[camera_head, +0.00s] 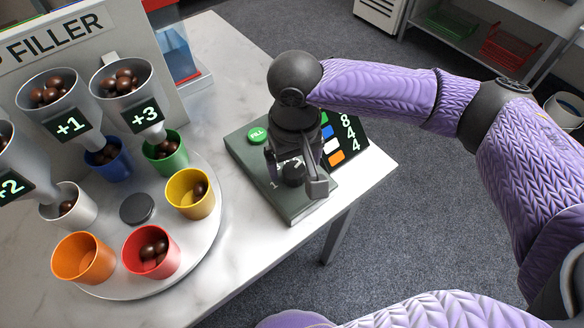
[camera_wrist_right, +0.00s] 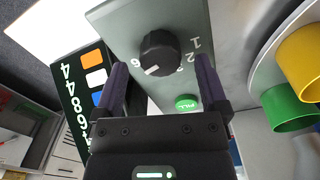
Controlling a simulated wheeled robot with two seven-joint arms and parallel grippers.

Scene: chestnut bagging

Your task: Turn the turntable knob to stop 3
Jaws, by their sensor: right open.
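The black turntable knob (camera_wrist_right: 159,52) sits on a grey-green control box (camera_head: 290,211). In the wrist view its white mark points down and left, near the printed 6; the digits 1, 2 and 3 lie to its right. My right gripper (camera_head: 293,186) is open above the box. In the wrist view its two fingers (camera_wrist_right: 161,66) stand apart on either side of the knob, and contact cannot be told. In the head view the gripper partly hides the knob. The round white turntable (camera_head: 112,286) carries several coloured cups. My left gripper is not in view.
A green FILL button (camera_head: 257,135) is on the box, behind the gripper. A display panel (camera_head: 353,137) with coloured squares and digits stands beside it. Funnels (camera_head: 122,78) with chestnuts hang over the cups. The marble table (camera_head: 246,244) is bare between turntable and box.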

